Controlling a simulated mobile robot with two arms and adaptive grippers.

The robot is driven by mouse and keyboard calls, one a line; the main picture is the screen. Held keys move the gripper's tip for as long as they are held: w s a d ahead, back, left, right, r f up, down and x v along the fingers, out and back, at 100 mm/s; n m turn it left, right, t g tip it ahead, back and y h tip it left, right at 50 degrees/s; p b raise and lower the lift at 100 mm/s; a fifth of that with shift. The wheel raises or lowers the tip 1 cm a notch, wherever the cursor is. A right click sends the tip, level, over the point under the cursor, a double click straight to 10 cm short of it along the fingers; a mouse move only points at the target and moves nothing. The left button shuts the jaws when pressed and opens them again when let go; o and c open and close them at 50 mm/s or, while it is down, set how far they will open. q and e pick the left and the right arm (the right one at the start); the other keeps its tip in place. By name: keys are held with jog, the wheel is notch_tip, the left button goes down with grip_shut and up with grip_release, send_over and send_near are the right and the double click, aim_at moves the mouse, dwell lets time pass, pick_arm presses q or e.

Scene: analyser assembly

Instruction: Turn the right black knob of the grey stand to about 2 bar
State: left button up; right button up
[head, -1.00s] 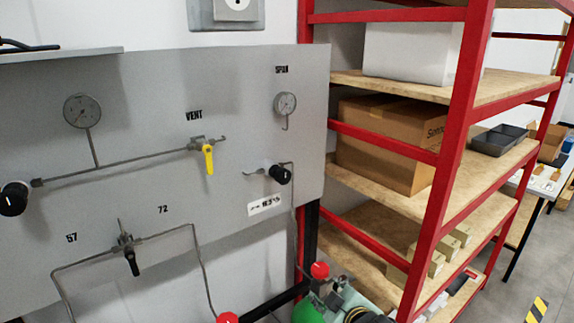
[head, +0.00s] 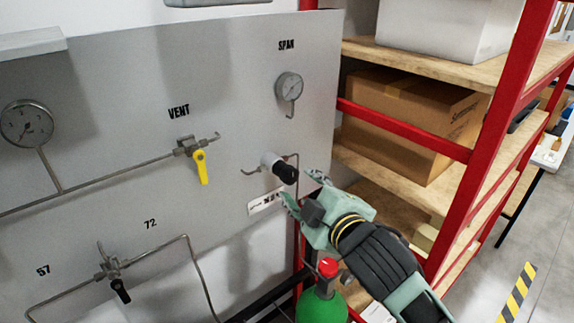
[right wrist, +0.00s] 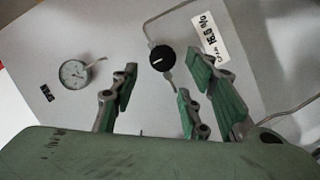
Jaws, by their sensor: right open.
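The right black knob (head: 286,173) sits on the grey stand (head: 105,125), below the round SPAN gauge (head: 289,86). My right gripper (head: 304,187) is open and empty, with its fingers near the knob at its lower right. In the right wrist view the knob (right wrist: 161,58) has a white mark on its face and lies ahead of the spread green fingers (right wrist: 158,95), not between them. The gauge (right wrist: 75,73) shows there too, but its reading is too small to tell. My left gripper is not in view.
A yellow-handled VENT valve (head: 201,166) is left of the knob. Thin pipes run across the panel. A red shelf frame (head: 470,150) with a cardboard box (head: 415,120) stands close on the right. A green cylinder (head: 322,304) with a red cap is below my right arm.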

aim_at(293, 174)
jog(key=p+x, duration=0.1)
jog(key=x, duration=0.1)
jog(key=p+x, duration=0.1)
jog(key=x, duration=0.1)
jog(key=shift+w+a+r, duration=0.1)
jog(key=shift+w+r, duration=0.1)
jog(key=shift+w, duration=0.1)
jog(key=shift+x, duration=0.95)
jog(key=shift+f, duration=0.2)
jog(key=c, duration=0.6)
jog(key=shift+r, duration=0.1)
jog(key=shift+c, duration=1.1)
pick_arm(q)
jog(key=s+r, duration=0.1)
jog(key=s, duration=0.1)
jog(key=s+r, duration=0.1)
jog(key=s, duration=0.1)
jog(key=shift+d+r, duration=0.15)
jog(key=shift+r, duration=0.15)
pick_arm(e)
jog(key=shift+r, duration=0.1)
jog(key=shift+c, duration=1.2)
